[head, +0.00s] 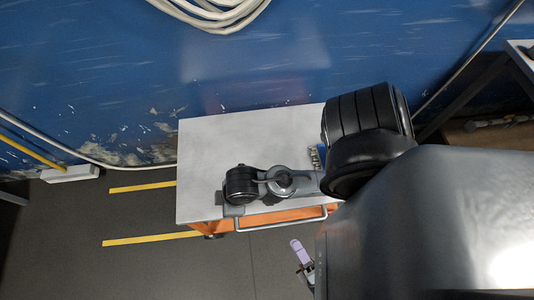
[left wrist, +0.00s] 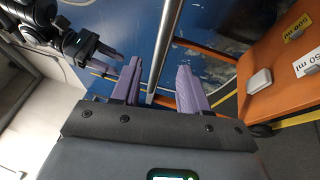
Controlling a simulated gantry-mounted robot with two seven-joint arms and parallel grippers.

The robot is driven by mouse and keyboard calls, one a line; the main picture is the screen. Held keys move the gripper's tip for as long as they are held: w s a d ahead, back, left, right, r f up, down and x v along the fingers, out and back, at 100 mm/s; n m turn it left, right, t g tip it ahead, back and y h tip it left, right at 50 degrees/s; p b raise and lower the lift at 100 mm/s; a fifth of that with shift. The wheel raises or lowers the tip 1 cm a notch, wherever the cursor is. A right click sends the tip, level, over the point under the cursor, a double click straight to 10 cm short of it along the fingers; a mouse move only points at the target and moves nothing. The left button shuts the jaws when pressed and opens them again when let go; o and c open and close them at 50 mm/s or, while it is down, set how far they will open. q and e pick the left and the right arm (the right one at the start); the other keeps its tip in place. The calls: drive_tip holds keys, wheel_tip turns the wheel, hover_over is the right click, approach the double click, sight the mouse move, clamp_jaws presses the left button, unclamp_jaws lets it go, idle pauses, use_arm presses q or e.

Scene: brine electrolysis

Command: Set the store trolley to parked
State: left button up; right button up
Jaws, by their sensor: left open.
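The store trolley (head: 205,150) has a pale grey top, an orange body and a metal handle bar (head: 255,227) along its near side. In the left wrist view its orange shelf (left wrist: 285,75) is at the right and the bar (left wrist: 159,55) runs between my finger outlines. My left gripper (head: 302,254) is just below the handle in the head view. Its purple fingers are apart in the left wrist view (left wrist: 158,88); I cannot tell whether the bar is within them or beyond. My right gripper (left wrist: 104,58) shows small at the upper left there, its jaw state unclear.
Two yellow floor strips (head: 140,187) run left from the trolley, with clear dark floor around them. A blue wall (head: 120,60) stands behind. A white box (left wrist: 259,81) is on the orange shelf beside volume labels. My arm covers the head view's right.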

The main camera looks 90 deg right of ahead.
use_arm(q)
drive_tip(key=shift+v, duration=0.9)
